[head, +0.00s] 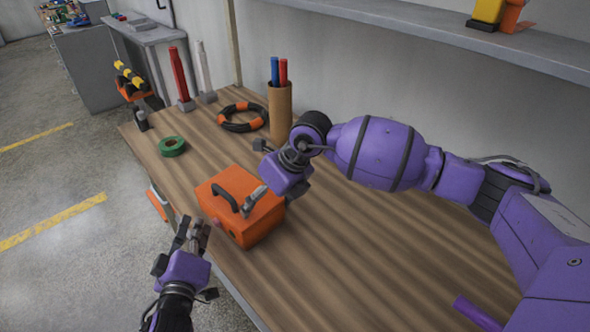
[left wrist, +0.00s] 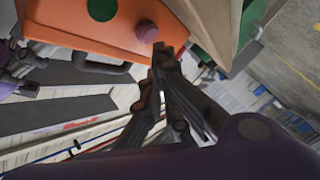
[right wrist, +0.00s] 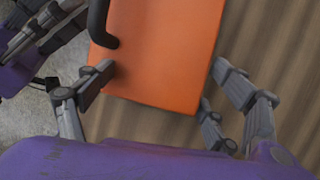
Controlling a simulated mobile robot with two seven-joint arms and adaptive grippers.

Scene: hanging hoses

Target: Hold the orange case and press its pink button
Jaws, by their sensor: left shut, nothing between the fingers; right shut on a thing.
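The orange case (head: 262,217) stands on the wooden bench near its front edge, with a black handle (head: 224,197) on top. My right gripper (head: 256,197) is shut on the case from the far right side; in the right wrist view its fingers (right wrist: 157,97) straddle the orange body (right wrist: 160,50). My left gripper (head: 196,229) is shut and empty, in front of the case's near left face. In the left wrist view the pink button (left wrist: 147,31) sits on the orange face, right beside the left fingertips (left wrist: 163,50). I cannot tell whether they touch it.
A green tape roll (head: 172,146), an orange-black ring (head: 243,117) and a brown cup (head: 280,110) with red and blue sticks stand behind the case. A shelf (head: 440,35) runs along the wall. The bench (head: 330,265) right of the case is clear.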

